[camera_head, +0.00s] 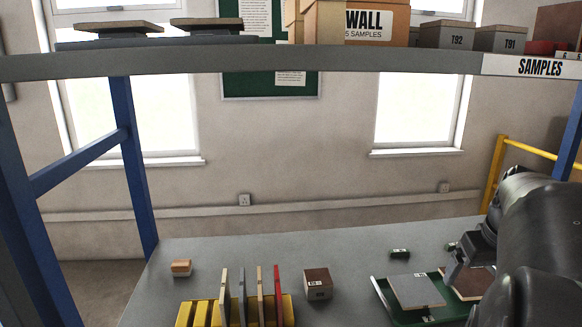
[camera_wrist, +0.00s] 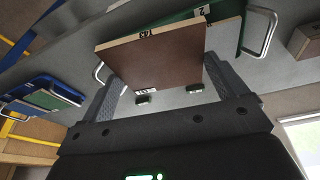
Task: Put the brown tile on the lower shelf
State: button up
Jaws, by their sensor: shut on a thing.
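The brown tile (camera_head: 472,284) is at the right end of the green tray (camera_head: 437,318) in the head view, partly hidden by my arm. My gripper (camera_head: 457,275) is at this tile. In the wrist view, my gripper (camera_wrist: 165,80) is shut on the brown tile (camera_wrist: 165,55), a finger at either side, with small labels on its edges. I cannot tell whether the tile is clear of the tray. The grey lower shelf (camera_head: 240,255) spreads beneath the upper shelf (camera_head: 300,62), which carries a SAMPLES label.
A grey tile (camera_head: 416,291) lies in the tray. Small dark items (camera_head: 400,254) lie behind the tray. The shelf's back middle is clear; a blue post (camera_head: 132,165) stands left.

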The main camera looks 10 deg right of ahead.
aim_at(469, 296)
jog(key=shift+m+g, duration=0.3)
jog(key=shift+m, duration=0.2)
jog(key=shift+s+a+f, duration=0.25)
jog(key=shift+s+a, duration=0.35)
jog(key=shift+a, duration=0.1)
jog(key=shift+s+a+f, duration=0.2)
jog(key=shift+s+a, duration=0.35)
jog(key=shift+a, duration=0.1)
jog(key=shift+s+a+f, duration=0.25)
jog(key=shift+s+a, duration=0.35)
jog(key=shift+a, duration=0.1)
jog(key=s+a+f+t, duration=0.1)
jog(key=s+a+f, duration=0.1)
jog(key=a, duration=1)
jog(key=shift+s+a+f+n, duration=0.15)
jog(key=shift+s+a+n, duration=0.2)
jog(key=shift+s, duration=0.3)
